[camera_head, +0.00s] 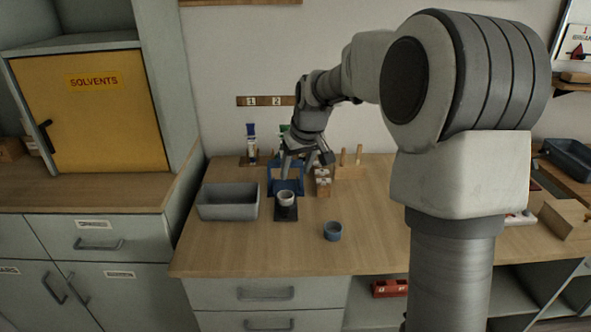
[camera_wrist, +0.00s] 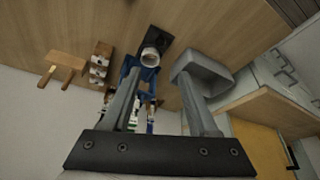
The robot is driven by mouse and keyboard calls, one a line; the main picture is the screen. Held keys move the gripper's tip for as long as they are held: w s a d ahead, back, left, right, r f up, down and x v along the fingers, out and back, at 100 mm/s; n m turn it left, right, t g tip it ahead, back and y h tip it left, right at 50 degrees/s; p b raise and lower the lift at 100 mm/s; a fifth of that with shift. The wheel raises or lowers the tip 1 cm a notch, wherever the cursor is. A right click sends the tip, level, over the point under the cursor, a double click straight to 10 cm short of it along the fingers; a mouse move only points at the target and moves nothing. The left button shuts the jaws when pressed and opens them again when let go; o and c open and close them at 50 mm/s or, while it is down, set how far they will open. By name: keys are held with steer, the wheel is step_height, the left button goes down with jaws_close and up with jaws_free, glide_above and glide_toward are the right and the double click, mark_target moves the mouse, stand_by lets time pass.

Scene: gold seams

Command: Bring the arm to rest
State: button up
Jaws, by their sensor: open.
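My gripper (camera_head: 304,163) is open and hangs over the back of the wooden workbench (camera_head: 270,257), with my arm reaching in from the right. In the wrist view the two fingers of my gripper (camera_wrist: 163,88) are spread with nothing held between them. A small white cup (camera_head: 286,197) stands on a dark square pad (camera_head: 286,214) just in front of and below the gripper. The cup also shows in the wrist view (camera_wrist: 150,57), apart from the fingers.
A blue stand (camera_head: 273,183) is close below my gripper, partly hidden. Small jars (camera_head: 322,183) and a wooden peg rack (camera_head: 350,170) stand to its right. The bench front is mostly clear.

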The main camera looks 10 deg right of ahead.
steer(key=s+r+p, duration=0.3)
steer(key=s+r, duration=0.1)
steer(key=s, duration=0.7)
steer(key=s+a+r+m+p, duration=0.1)
steer(key=s+r+p, duration=0.2)
steer(key=s, duration=0.8)
steer(key=s+r+m+t+p, duration=0.1)
steer(key=s+r+p, duration=0.2)
steer(key=s+r, duration=0.4)
steer(key=shift+s+a+h, duration=0.2)
steer(key=shift+s+h, duration=0.2)
steer(key=shift+s, duration=1.5)
